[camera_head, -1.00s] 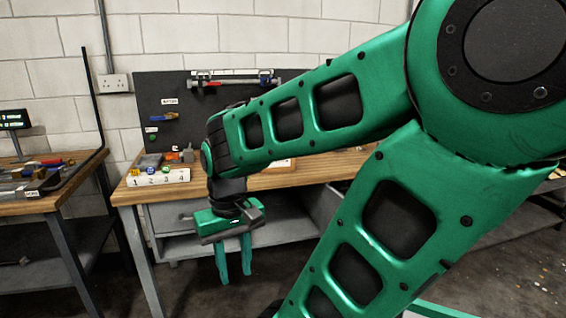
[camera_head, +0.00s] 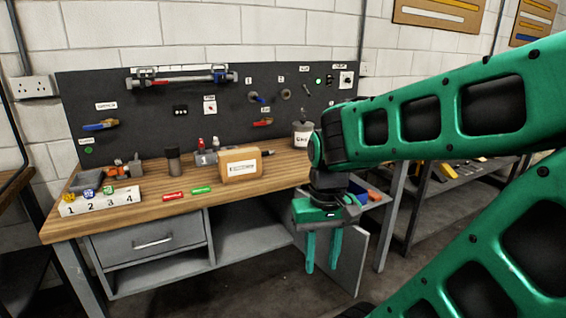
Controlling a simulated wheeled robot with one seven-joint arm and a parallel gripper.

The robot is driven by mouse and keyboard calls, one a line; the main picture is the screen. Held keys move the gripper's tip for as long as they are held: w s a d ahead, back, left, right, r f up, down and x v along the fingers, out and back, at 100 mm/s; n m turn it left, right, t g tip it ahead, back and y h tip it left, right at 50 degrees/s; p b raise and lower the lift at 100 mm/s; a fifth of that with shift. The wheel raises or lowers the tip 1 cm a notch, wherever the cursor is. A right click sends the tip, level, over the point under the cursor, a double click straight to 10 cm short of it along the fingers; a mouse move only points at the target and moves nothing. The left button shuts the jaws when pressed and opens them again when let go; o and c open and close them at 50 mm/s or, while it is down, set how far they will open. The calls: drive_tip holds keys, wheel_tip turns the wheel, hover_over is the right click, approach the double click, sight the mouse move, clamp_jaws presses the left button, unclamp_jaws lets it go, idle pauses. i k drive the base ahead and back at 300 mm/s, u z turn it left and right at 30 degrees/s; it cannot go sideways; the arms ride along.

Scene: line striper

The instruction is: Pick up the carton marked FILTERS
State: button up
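A small brown carton (camera_head: 239,163) with a white label stands on the wooden workbench (camera_head: 150,212), a little right of its middle. The label's print is too small to read. My gripper (camera_head: 322,266) hangs pointing down in front of the bench's right end, below the height of the top and to the right of the carton. Its two green fingers are apart, with nothing between them. It does not touch the carton.
A white numbered block (camera_head: 100,202) stands at the bench's front left. Red (camera_head: 173,197) and green (camera_head: 202,190) pieces lie before the carton. A dark cylinder (camera_head: 173,160) and a labelled can (camera_head: 302,134) stand behind. The cabinet door (camera_head: 345,250) is open below. A dark pegboard (camera_head: 200,115) backs the bench.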

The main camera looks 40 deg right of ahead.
sight(235, 165)
drive_tip(key=z, duration=0.8)
drive_tip(key=i, duration=1)
drive_tip(key=u, duration=0.25)
